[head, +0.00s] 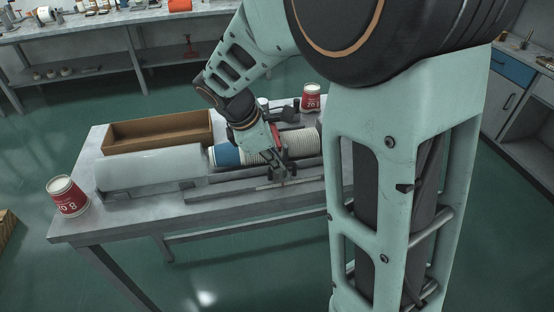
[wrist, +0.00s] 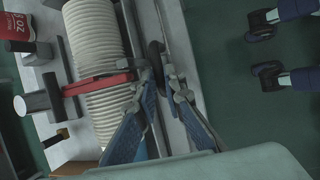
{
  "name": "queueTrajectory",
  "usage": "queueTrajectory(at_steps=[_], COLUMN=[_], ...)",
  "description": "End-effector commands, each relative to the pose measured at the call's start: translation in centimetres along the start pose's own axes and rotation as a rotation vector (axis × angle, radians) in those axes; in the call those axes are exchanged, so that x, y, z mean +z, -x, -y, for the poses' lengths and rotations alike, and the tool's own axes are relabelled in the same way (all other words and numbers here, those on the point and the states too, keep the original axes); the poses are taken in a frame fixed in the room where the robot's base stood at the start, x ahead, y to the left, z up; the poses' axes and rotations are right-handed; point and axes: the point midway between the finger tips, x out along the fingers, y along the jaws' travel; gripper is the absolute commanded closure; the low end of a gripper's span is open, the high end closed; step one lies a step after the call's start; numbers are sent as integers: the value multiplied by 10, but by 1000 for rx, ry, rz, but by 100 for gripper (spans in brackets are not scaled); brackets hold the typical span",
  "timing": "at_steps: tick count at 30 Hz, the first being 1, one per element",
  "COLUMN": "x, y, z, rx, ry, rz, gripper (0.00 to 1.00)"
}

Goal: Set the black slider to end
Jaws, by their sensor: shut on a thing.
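My gripper (head: 279,167) reaches down to the front rail of the cup machine, beside the row of stacked cups. In the wrist view its two fingers (wrist: 160,76) are closed around the black slider (wrist: 155,49), whose dark upper part shows between the fingertips. The lower part of the slider is hidden by the fingers. A red bar (wrist: 97,83) runs from beside the slider across the white cup stack (wrist: 95,28). The slider stands partway along the metal rail (wrist: 177,35). In the head view the fingers and arm largely hide the slider.
The grey machine housing (head: 150,168) and a blue cup section (head: 227,156) lie left of the white stack. A wooden tray (head: 110,137) is behind. Red-labelled cups stand at the front left (head: 68,198) and back right (head: 311,98). A dark hammer-shaped object (wrist: 40,101) lies beside the stack.

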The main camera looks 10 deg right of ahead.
Motion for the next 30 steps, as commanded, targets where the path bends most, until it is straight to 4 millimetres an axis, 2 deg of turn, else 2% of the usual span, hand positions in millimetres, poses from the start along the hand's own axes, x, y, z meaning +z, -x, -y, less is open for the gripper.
queueTrajectory(at_steps=[5,15,21,25,30], x=[-27,-112,-152,-170,-181], y=[12,48,65,72,76], z=[-1,-1,-1,-1,-1], rx=[3,3,2,2,2], ry=[7,8,4,3,2], rz=[-3,-4,-3,-3,-3], gripper=[100,100,100,100,100])
